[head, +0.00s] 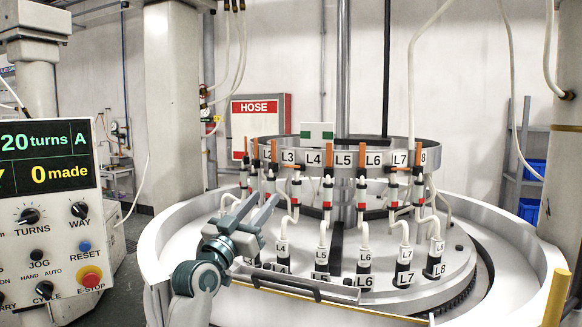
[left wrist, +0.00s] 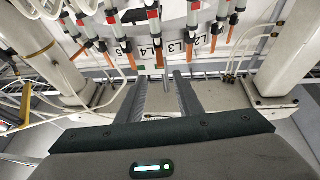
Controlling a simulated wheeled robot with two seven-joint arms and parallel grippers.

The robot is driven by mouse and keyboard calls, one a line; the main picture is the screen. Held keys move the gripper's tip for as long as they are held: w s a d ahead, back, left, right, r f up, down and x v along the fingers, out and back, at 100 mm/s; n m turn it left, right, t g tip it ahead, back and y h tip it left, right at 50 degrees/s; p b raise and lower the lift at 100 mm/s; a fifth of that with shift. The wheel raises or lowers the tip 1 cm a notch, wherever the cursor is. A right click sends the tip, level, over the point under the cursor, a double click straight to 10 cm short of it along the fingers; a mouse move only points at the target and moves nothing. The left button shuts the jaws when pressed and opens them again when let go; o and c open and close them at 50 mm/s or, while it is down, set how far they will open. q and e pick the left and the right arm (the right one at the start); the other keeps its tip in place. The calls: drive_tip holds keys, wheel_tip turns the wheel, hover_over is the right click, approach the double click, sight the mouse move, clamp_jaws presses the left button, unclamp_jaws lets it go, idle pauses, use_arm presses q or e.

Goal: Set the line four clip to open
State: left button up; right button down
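The line four clip (head: 296,180) sits on the white hose beneath the L4 label (head: 313,158) in the head view. Its small orange lever (head: 291,166) appears to lie crosswise, while most neighbouring levers stand upright. My left gripper (head: 268,197) is open and empty, just left of and a little below this clip, apart from it. In the left wrist view its two fingers (left wrist: 163,82) are spread, pointing toward the L4 label (left wrist: 157,51), with nothing between them. My right gripper is out of view.
Neighbouring clips and hoses stand close on both sides, including the line five clip (head: 328,190). A control panel (head: 45,215) is at left, and a yellow post (head: 556,297) at right.

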sight(291, 167)
use_arm(q)
drive_tip(key=p+x, duration=0.6)
drive_tip(key=x, duration=0.9)
drive_tip(key=shift+s+d+r, duration=0.1)
drive_tip(key=shift+s+r, duration=0.05)
drive_tip(key=shift+r, duration=0.05)
drive_tip(key=shift+w+d+r+p, duration=0.1)
drive_tip(key=shift+w+p, duration=0.05)
drive_tip(key=shift+w, duration=0.2)
drive_tip(key=shift+w+d+r+p, duration=0.1)
drive_tip(key=shift+w+p, duration=0.05)
drive_tip(key=shift+w, duration=0.2)
clamp_jaws()
